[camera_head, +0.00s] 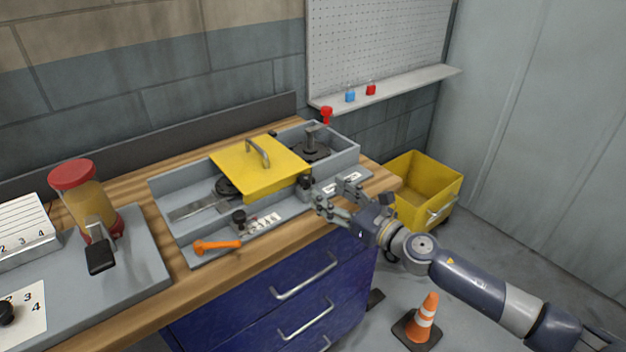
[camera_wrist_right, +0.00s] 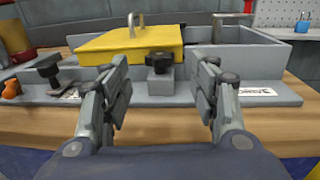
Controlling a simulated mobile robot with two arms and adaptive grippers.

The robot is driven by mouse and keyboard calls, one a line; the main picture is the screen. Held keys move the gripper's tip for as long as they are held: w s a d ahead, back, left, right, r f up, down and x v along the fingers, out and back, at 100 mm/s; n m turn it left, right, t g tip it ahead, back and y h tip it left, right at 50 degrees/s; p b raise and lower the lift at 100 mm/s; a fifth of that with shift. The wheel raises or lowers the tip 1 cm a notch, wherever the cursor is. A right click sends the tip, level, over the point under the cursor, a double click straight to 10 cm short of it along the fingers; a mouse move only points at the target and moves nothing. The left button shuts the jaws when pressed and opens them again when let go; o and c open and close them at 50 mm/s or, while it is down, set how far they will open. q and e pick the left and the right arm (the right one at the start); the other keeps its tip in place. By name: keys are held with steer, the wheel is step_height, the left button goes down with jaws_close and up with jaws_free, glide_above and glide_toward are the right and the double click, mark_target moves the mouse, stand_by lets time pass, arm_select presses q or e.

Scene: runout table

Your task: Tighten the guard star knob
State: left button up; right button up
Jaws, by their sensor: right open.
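The black star knob (camera_head: 305,182) sits on a small grey block at the front edge of the yellow guard (camera_head: 232,172). In the right wrist view the knob (camera_wrist_right: 160,62) is upright, centred between the fingers and beyond them. The guard (camera_wrist_right: 122,42) lies flat over the grey housing behind it. My right gripper (camera_head: 334,193) is open and empty, in front of the knob and apart from it. Its two fingers also show in the right wrist view (camera_wrist_right: 164,88). My left gripper is out of view.
Another black knob (camera_head: 239,216) and an orange lever (camera_head: 217,246) lie left along the housing (camera_head: 180,236). A red-capped jar (camera_head: 77,195) stands on the left. A yellow bin (camera_head: 440,190) and traffic cone (camera_head: 424,316) are on the floor. The bench front edge is bare.

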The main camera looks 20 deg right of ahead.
mark_target(312, 182)
steer(key=p+x, duration=0.1)
steer(key=x, duration=0.5)
steer(key=shift+w+a, duration=0.15)
steer(key=shift+w, duration=0.15)
steer(key=shift+c, duration=0.5)
steer(key=c, duration=1)
